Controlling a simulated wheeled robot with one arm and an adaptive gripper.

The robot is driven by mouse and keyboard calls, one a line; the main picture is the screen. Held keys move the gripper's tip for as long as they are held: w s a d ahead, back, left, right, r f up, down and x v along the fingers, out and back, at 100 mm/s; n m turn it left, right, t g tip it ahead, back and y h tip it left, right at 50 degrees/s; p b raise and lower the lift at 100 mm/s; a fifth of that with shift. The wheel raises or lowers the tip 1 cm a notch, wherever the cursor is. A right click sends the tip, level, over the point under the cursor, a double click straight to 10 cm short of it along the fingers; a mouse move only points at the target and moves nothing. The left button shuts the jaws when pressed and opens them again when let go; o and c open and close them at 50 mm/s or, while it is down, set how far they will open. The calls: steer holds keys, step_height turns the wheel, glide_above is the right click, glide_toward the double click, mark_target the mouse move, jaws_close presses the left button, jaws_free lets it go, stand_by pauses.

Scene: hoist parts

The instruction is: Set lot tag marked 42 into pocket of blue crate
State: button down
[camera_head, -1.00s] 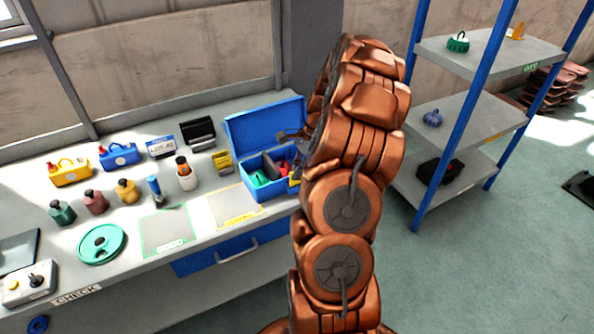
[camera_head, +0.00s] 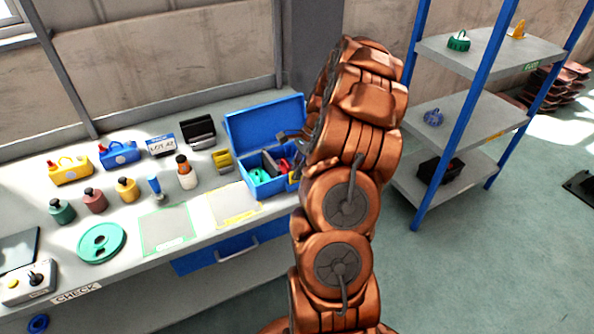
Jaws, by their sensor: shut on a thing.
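A white and blue tag reading LOT 42 (camera_head: 161,144) stands upright on the bench, behind the bottles. The blue crate (camera_head: 262,187) is at the right end of the bench, its lid raised at the back. It holds green, red and dark items; I cannot make out a separate pocket on it. My gripper (camera_head: 283,137) is above the crate, in front of the raised lid, its tips pointing left. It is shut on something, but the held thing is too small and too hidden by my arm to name. My arm also hides the crate's right side.
Bottles, a yellow can (camera_head: 70,172), a blue can (camera_head: 119,155), a black holder (camera_head: 198,132) and a green disc (camera_head: 101,242) stand on the bench. Two outlined mats (camera_head: 234,206) lie clear left of the crate. A blue-posted shelf (camera_head: 470,110) stands right of my arm.

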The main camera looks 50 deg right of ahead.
steer(key=c, duration=1.2)
jaws_free()
steer(key=shift+c, duration=0.2)
steer(key=o, duration=0.4)
steer(key=shift+r+p, duration=1.15)
steer(key=shift+r, duration=3.4)
